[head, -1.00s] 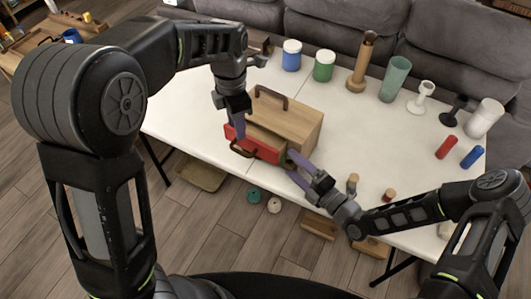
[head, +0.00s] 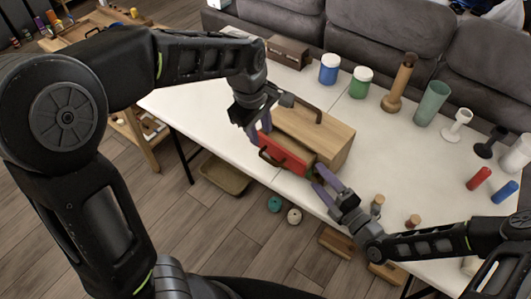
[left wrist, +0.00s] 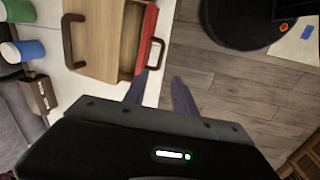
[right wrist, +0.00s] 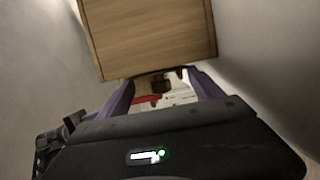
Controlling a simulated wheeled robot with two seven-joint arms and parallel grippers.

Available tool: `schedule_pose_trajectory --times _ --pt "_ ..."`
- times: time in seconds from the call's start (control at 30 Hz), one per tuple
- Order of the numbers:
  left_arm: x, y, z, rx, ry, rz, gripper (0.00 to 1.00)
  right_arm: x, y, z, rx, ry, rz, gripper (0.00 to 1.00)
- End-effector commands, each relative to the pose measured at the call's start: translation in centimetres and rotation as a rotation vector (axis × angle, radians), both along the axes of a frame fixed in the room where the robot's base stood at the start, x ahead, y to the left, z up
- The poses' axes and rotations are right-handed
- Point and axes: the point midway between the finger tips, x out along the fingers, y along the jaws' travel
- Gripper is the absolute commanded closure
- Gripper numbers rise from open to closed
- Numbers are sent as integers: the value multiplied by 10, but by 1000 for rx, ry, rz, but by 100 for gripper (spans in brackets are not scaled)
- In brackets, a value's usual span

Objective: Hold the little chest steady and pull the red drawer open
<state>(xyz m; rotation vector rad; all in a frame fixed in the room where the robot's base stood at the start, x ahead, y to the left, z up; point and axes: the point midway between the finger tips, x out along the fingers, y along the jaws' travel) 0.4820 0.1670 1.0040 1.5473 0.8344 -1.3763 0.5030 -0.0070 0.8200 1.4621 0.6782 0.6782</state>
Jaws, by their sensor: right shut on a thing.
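The little chest (head: 335,137) is a wooden box with a dark handle on top, near the front edge of the white table; it also shows in the left wrist view (left wrist: 105,38). Its red drawer (head: 285,156) stands partly out, with a dark handle on its front (left wrist: 161,50). My left gripper (head: 261,127) is by the drawer's left end. Its fingers are apart, close to the drawer handle, with nothing between them. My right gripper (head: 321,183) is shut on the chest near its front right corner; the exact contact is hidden. Chest wood (right wrist: 150,35) fills the top of the right wrist view.
Blue (head: 329,69) and green (head: 361,82) jars, a wooden item (head: 399,84), a green cup (head: 432,104) and goblets stand at the back. Red (head: 479,178) and blue (head: 504,191) cylinders are at right. A sofa (head: 370,35) borders the table behind.

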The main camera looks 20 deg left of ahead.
Motion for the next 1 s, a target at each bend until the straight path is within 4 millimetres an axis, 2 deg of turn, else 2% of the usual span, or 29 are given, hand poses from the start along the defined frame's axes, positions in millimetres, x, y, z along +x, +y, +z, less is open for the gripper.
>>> schedule_pose_trajectory --times 0.17,0.33,0.8,1.0 --pt "0 0 -2 0 1 2 67 0 0 -1 -2 1 0 93" --pt "2 -1 -14 0 3 3 67 0 0 -1 -2 1 0 93" --pt "15 -6 -97 1 5 5 67 0 0 -1 -2 1 -1 93" --pt "19 -8 -116 0 1 5 67 0 0 -1 -2 1 -1 93"
